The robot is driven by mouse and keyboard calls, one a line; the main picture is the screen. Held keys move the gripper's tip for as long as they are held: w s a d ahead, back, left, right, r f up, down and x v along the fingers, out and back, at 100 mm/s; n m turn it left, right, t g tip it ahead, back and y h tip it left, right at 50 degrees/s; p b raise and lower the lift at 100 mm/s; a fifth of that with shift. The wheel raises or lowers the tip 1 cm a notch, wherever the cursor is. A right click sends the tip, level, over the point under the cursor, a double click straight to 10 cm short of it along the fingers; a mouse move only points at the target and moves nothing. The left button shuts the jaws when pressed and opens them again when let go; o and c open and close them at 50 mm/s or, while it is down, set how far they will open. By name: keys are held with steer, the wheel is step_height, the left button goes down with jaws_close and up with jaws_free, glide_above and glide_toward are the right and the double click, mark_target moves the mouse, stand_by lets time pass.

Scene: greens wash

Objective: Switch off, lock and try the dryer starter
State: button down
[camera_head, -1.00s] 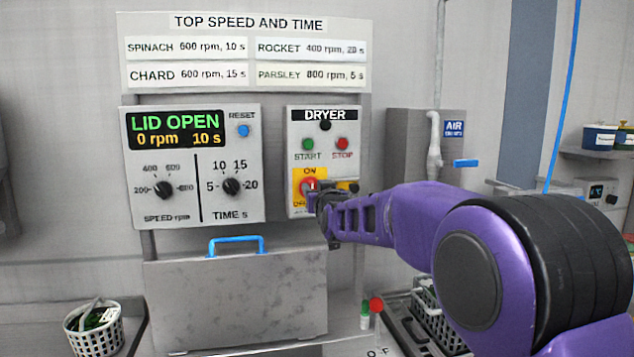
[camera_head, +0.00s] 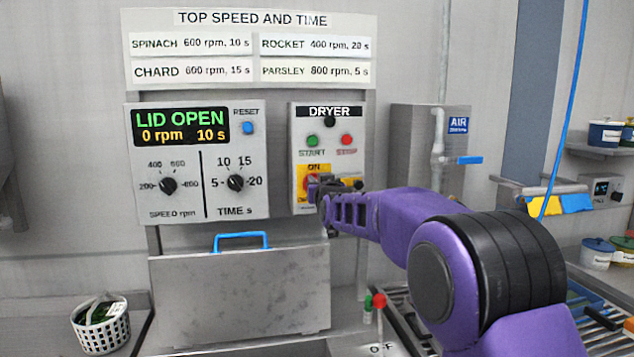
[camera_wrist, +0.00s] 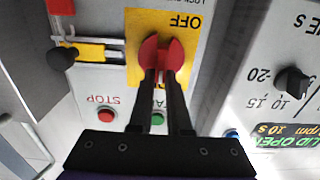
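The dryer starter box (camera_head: 298,150) hangs on the wall, with a green START button (camera_head: 313,140), a red STOP button (camera_head: 346,139) and a dark round lamp (camera_head: 330,122). The red rotary handle (camera_wrist: 162,50) sits on a yellow ON/OFF plate (camera_wrist: 185,75). Its bar is in line with my fingers; the OFF end of the plate lies beyond it. My gripper (camera_wrist: 162,76) has its fingers on both sides of the bar, seemingly closed on it; it also hides much of the handle in the head view. A yellow slide (camera_wrist: 92,51) with a black knob (camera_wrist: 60,57) lies beside the plate.
The control panel (camera_head: 190,205) left of the starter reads LID OPEN, 0 rpm, 10 s. Below it is a steel lid with a blue handle (camera_head: 240,236). A grey box with a blue air valve lever (camera_head: 470,160) is to the right. A white basket (camera_head: 102,328) stands lower left.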

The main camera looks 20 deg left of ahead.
stand_by(0.5)
steer(key=shift+s+a+f+n+b, duration=0.15)
steer(key=shift+a+f+n+b, duration=0.15)
steer(key=shift+n+b, duration=1.95)
steer(key=shift+s+a+f+n+b, duration=0.25)
steer(key=shift+n+b, duration=0.55)
steer(key=shift+n, duration=2.8)
steer(key=shift+s+a+f+n+b, duration=0.1)
steer(key=shift+a+f+n+b, duration=0.25)
steer(key=shift+n+b, duration=1.9)
steer(key=shift+d+n+p, duration=0.1)
steer(key=shift+n+p, duration=0.6)
steer(key=shift+n, duration=0.3)
steer(key=c, duration=0.9)
jaws_free()
steer(key=shift+o, duration=0.2)
steer(key=shift+s, duration=0.1)
